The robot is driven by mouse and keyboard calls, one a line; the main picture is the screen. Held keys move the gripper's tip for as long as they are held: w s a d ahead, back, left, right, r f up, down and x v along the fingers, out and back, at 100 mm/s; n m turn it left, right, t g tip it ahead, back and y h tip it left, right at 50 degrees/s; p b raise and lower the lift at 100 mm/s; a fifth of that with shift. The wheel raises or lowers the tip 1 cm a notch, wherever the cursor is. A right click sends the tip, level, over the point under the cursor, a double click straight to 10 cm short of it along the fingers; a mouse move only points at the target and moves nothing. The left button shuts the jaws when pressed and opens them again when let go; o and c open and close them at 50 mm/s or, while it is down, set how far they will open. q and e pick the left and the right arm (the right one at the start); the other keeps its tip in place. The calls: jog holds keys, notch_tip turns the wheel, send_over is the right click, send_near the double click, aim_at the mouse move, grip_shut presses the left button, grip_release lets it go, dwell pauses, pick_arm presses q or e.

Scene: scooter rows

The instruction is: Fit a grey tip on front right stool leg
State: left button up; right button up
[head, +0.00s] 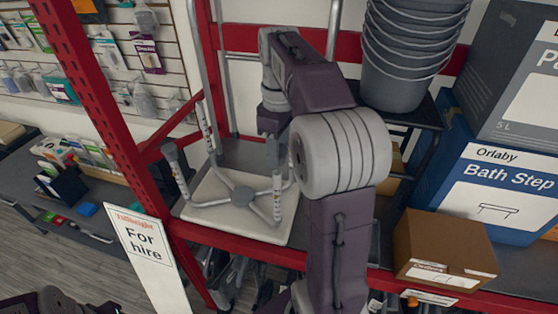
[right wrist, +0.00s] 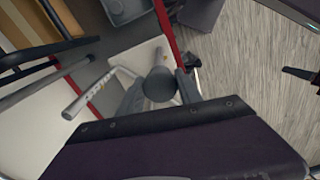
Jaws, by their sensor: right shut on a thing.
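The left leg (head: 178,172) has a grey end. The back leg (head: 205,127) and the leg (head: 277,192) below my right gripper also show. My right gripper (head: 274,150) is above that leg. In the right wrist view, it is shut on a grey tip (right wrist: 158,83). Another leg (right wrist: 88,92) shows left of the tip. I cannot tell whether the tip touches a leg.
Red uprights (head: 110,125) and a red front rail frame the shelf. Stacked grey buckets (head: 405,75) stand on a black stand at the right. A cardboard box (head: 443,245) and a blue Bath Step box (head: 500,190) are right of my arm. A For hire sign (head: 148,245) hangs in front.

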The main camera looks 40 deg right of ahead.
aim_at(277, 172)
jog(key=f, duration=0.2)
jog(key=w+f, duration=0.1)
jog(key=f, duration=0.1)
jog(key=shift+w+f, duration=0.1)
jog(key=shift+s, duration=0.25)
jog(key=shift+s+f, duration=0.1)
jog(key=o, duration=1.3)
pick_arm(q)
jog(key=shift+w, duration=0.4)
pick_arm(e)
jog(key=shift+w, duration=0.2)
